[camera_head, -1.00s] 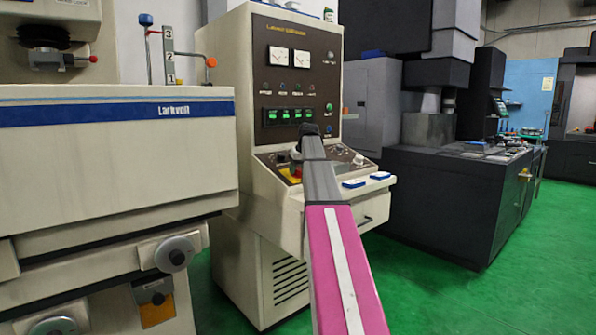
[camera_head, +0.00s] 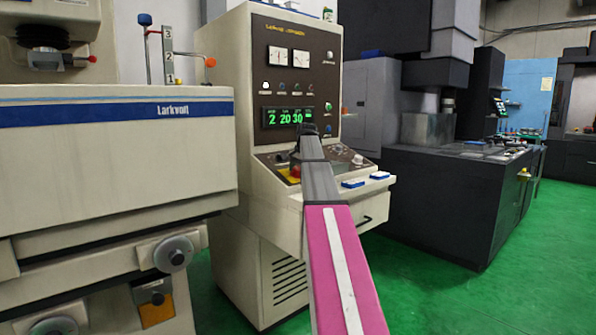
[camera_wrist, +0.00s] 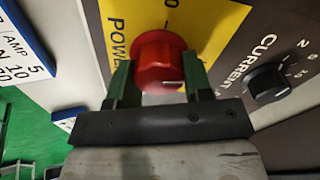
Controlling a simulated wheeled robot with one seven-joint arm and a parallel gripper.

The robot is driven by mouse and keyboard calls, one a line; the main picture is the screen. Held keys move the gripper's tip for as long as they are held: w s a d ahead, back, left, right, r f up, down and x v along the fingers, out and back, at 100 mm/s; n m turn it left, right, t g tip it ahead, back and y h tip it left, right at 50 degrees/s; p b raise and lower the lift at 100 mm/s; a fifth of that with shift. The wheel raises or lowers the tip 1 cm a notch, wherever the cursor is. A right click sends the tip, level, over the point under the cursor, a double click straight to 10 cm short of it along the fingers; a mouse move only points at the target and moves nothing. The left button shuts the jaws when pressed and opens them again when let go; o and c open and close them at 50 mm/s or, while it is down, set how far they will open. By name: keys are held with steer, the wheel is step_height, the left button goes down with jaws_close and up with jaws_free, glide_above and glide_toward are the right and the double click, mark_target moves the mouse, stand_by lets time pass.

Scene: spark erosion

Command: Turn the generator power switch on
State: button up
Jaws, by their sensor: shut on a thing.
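The generator (camera_head: 318,70) is a tall beige cabinet with a brown panel of meters, lamps and a green display (camera_head: 285,116). The display reads 2, 20, 30. In the wrist view the power switch (camera_wrist: 160,58) is a red round knob on a yellow plate (camera_wrist: 212,22) marked POWER. My gripper (camera_wrist: 158,78) has its green fingers on either side of the knob and is shut on it. In the head view my arm hides the knob and fingers; part of the yellow plate (camera_head: 287,176) shows beside it.
A black CURRENT knob (camera_wrist: 268,83) sits close to the right of my fingers. Blue-and-white labelled blocks (camera_head: 353,184) lie at the console's front right. A Larkvolt machine (camera_head: 120,150) stands at left, a dark machine (camera_head: 445,200) at right. Green floor lies between.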

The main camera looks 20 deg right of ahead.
steer(key=shift+s+f+m, duration=0.1)
steer(key=shift+m, duration=1)
steer(key=o, duration=0.9)
steer(key=v, duration=1)
steer(key=shift+s+r, duration=0.1)
steer(key=shift+r, duration=0.3)
steer(key=shift+s, duration=0.1)
